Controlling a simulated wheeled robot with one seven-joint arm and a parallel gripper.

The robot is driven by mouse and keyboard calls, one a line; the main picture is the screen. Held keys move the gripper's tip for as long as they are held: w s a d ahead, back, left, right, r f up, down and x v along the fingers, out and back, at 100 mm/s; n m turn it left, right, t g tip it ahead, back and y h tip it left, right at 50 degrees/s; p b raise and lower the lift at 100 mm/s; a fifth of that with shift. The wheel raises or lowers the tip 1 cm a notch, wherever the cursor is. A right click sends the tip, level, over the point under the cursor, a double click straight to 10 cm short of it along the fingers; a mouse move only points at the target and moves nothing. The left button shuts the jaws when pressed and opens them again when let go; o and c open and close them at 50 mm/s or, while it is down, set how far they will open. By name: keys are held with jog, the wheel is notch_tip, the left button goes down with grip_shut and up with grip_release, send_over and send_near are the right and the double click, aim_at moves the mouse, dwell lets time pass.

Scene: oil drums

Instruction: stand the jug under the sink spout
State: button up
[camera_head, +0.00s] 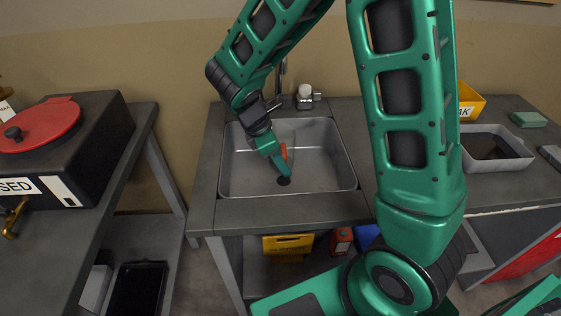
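The grey metal sink (331,172) is set in the counter at the centre, with a dark drain (283,181) in its floor. The spout (280,80) rises behind the sink, partly hidden by my arm. My gripper (284,165) points down into the basin, just above the drain as seen here. A small orange part (284,151) shows at its fingers; I cannot tell whether it belongs to the gripper or to something held. Whether the fingers are open or shut is unclear. I cannot make out a jug for certain; my arm hides part of the scene.
A tap body with a pale knob (305,93) stands behind the sink. A grey tray (500,154) and a yellow bin (470,101) are on the right counter. A black box with a red lid (45,125) stands left. A yellow sign (288,244) and red container (341,240) sit below.

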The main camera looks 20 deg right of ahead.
jog(key=shift+r, duration=0.1)
jog(key=v, duration=1.2)
jog(key=s+d+r+m+y, duration=0.1)
jog(key=s+d+r+m, duration=0.1)
jog(key=s+d+m, duration=0.65)
jog(key=s+d+r+m+y, duration=0.2)
jog(key=s+d+m, duration=0.4)
jog(key=d, duration=0.5)
jog(key=s+d+m, duration=0.1)
jog(key=s+m, duration=0.1)
jog(key=s, duration=0.1)
jog(key=s+f+m+y, duration=0.1)
jog(key=s+m, duration=0.1)
jog(key=m, duration=0.1)
jog(key=s+d+m, duration=0.1)
jog(key=s+m, duration=0.1)
jog(key=s, duration=0.1)
jog(key=shift+s+d+f+m+y, duration=0.3)
jog(key=shift+f+m, duration=0.05)
jog(key=shift+s+f+m+t, duration=0.1)
jog(key=shift+s+m+t, duration=0.2)
jog(key=shift+s+m, duration=0.1)
